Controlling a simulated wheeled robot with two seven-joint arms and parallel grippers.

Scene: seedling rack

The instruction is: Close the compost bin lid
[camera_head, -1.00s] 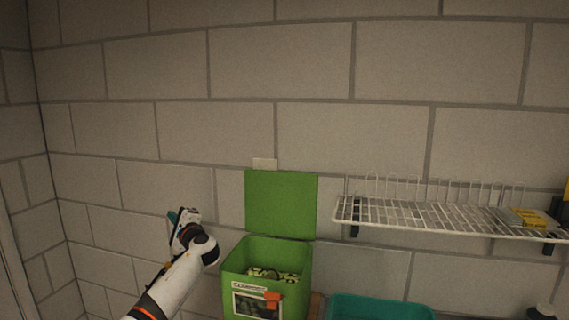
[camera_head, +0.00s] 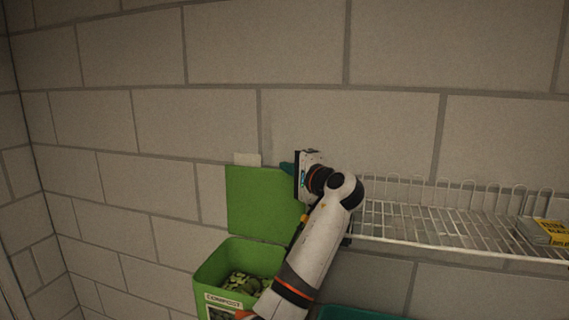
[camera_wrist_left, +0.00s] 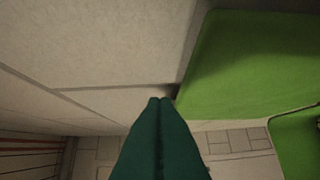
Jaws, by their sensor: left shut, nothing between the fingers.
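The green compost bin (camera_head: 209,273) stands open by the wall, with greenish scraps visible inside. Its flat green lid (camera_head: 258,203) is raised upright at the back, near the wall. My left gripper (camera_head: 286,168) is at the lid's upper right corner, its teal fingers shut and empty, pointing left. My left arm hides the lid's right edge and the bin's right side. In the left wrist view, the closed fingertips (camera_wrist_left: 160,101) are just beside a corner of the lid (camera_wrist_left: 258,62); contact is not clear. Part of the bin (camera_wrist_left: 298,147) shows at lower right there. My right gripper is out of view.
A white wire shelf (camera_head: 440,222) is fixed to the wall right of my arm and holds a yellow-labelled box (camera_head: 545,231). A teal container (camera_head: 350,313) shows at the bottom edge. The wall left of the bin is clear.

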